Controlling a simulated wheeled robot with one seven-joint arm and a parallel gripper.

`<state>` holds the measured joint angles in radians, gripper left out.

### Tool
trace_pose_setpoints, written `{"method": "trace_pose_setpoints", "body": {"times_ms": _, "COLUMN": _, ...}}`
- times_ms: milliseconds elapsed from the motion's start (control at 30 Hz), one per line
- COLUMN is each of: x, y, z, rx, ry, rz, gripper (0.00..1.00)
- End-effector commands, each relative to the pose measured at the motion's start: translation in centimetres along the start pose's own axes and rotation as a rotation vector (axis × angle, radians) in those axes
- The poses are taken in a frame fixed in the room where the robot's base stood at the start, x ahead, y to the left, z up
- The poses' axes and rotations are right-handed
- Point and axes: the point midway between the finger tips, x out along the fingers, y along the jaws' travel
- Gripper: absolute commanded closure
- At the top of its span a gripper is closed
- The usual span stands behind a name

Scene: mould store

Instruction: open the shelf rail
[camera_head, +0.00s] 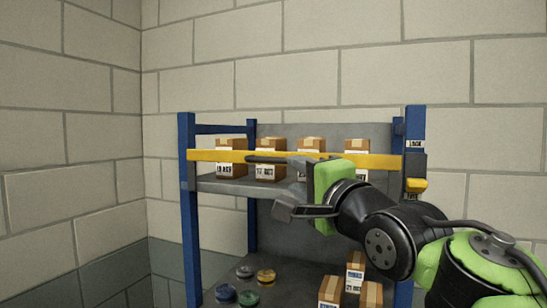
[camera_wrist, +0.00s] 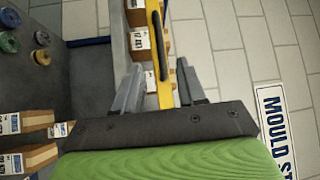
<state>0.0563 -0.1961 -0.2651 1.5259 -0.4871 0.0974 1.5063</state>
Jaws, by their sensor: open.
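The shelf rail (camera_head: 222,155) is a yellow bar across the front of the upper shelf, between the blue posts, level in the head view. A dark handle (camera_wrist: 163,60) lies along the rail (camera_wrist: 154,12) in the wrist view. My gripper (camera_head: 283,184) is in front of the shelf near the rail's middle. In the wrist view its fingers (camera_wrist: 158,85) are apart, one on each side of the rail's line. I cannot tell whether they touch it. My gripper and arm hide part of the rail's right half in the head view.
Several cartons (camera_head: 231,146) stand behind the rail on the upper shelf. More cartons (camera_head: 329,291) and several round coloured items (camera_head: 266,275) are lower down. A yellow latch-like block (camera_head: 416,185) is on the right blue post (camera_head: 416,124). A wall sign (camera_wrist: 276,125) shows in the wrist view.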

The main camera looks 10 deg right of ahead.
Motion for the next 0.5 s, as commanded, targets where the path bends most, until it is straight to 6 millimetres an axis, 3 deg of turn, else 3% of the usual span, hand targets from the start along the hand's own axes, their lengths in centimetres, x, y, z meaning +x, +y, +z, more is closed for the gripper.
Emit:
{"method": "trace_pose_setpoints", "body": {"times_ms": 100, "x": 3.3, "y": -0.3, "z": 0.0, "rx": 0.0, "ry": -0.002, "rz": 0.005, "gripper": 0.6}}
{"method": "trace_pose_setpoints", "body": {"times_ms": 300, "x": 8.0, "y": -0.4, "z": 0.0, "rx": -0.001, "ry": -0.002, "rz": 0.003, "gripper": 0.6}}
{"method": "trace_pose_setpoints", "body": {"times_ms": 500, "x": 10.4, "y": -0.3, "z": 0.0, "rx": -0.002, "ry": 0.0, "rz": 0.001, "gripper": 0.6}}
